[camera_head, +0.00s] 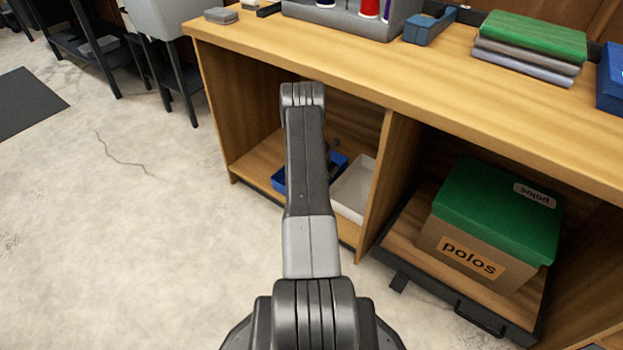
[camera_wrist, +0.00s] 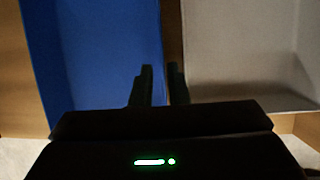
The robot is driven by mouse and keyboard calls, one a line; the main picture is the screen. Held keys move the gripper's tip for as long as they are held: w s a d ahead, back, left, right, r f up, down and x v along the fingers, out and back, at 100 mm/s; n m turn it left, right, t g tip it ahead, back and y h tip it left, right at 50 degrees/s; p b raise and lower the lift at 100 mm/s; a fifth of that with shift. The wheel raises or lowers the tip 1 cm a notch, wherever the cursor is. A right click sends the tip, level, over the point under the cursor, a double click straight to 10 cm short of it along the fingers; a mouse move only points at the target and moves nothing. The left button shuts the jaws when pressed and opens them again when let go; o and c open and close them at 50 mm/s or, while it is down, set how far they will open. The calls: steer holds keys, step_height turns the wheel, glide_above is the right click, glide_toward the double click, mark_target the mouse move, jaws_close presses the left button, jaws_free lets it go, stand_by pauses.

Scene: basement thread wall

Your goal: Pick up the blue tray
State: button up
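The blue tray (camera_head: 278,183) lies on the lower shelf of the wooden bench's left compartment. My arm hides much of it in the head view. In the wrist view the blue tray (camera_wrist: 100,50) fills the left side, its right edge running up the middle. My gripper (camera_wrist: 161,74) points down at that edge. The left finger shows against the blue and the right finger against the dark gap beside it. A narrow space shows between the fingers, so they are apart. Whether they touch the tray wall is not clear.
A white tray (camera_head: 353,190) lies right of the blue one, and also shows in the wrist view (camera_wrist: 245,50). A wooden divider (camera_head: 385,170) and the benchtop (camera_head: 330,70) bound the compartment. A green-lidded polos box (camera_head: 480,240) sits in the right compartment.

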steer(key=b+x, duration=0.2)
steer(key=x, duration=0.4)
steer(key=shift+d+f+b, duration=0.2)
steer(key=shift+f+b, duration=0.05)
steer(key=shift+b, duration=0.05)
jaws_close()
steer(key=shift+w+r, duration=0.1)
